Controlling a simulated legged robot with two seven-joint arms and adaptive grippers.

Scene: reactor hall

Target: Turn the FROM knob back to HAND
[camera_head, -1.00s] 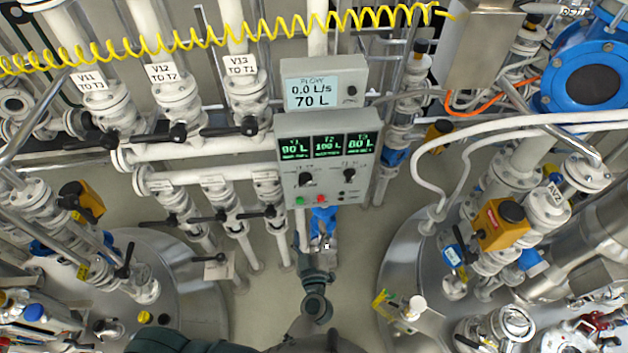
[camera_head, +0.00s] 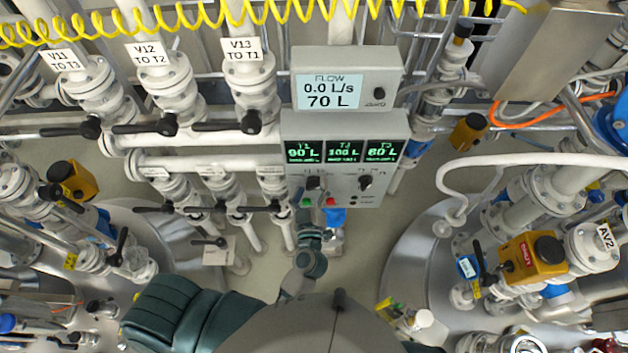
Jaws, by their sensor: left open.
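The grey control box (camera_head: 345,127) hangs in the middle, with two dark knobs below its three green displays. The left knob (camera_head: 314,183) and the right knob (camera_head: 365,182) have lettering too small to read, so I cannot tell which is FROM or where HAND lies. My right gripper is not in view.
A green button (camera_head: 306,202) and a red button (camera_head: 331,201) sit low on the box, close to my gripper. The flow display (camera_head: 345,80) stands above. Valve pipes with black levers (camera_head: 250,122) crowd the left; a yellow actuator (camera_head: 533,257) is at right.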

